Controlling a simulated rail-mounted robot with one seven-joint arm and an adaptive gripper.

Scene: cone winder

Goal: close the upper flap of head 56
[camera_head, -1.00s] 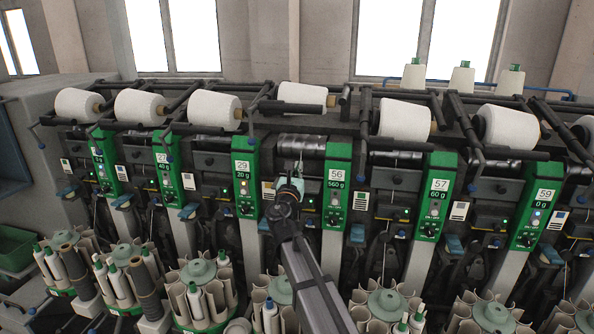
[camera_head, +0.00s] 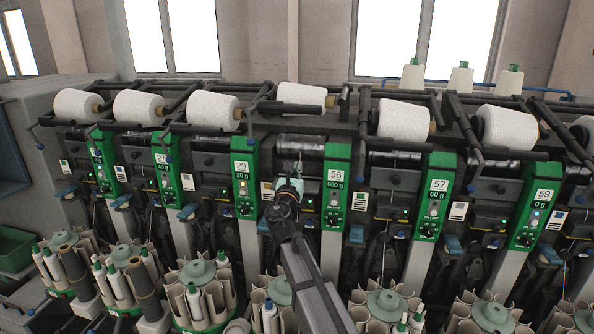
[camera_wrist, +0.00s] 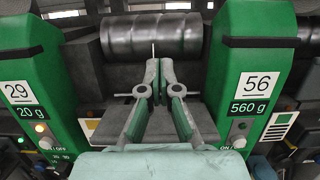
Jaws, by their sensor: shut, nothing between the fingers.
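The green panel of head 56 (camera_head: 337,187) stands just right of my gripper (camera_head: 297,166). In the wrist view the same panel (camera_wrist: 250,85) is at the right. My gripper (camera_wrist: 160,70) is shut and empty, its fingertips together just below the grooved metal drum (camera_wrist: 150,37). A dark grey plate (camera_wrist: 205,112), which looks like the upper flap, lies behind and below the fingers. The fingers cover its middle. I cannot tell whether it is open or shut, or whether the fingertips touch it.
The panel of head 29 (camera_head: 244,178) stands left of my gripper, and head 57 (camera_head: 433,195) is further right. A white yarn cone (camera_head: 301,94) lies above the drum. Bobbin magazines (camera_head: 383,307) line the front below. The gap between panels 29 and 56 is narrow.

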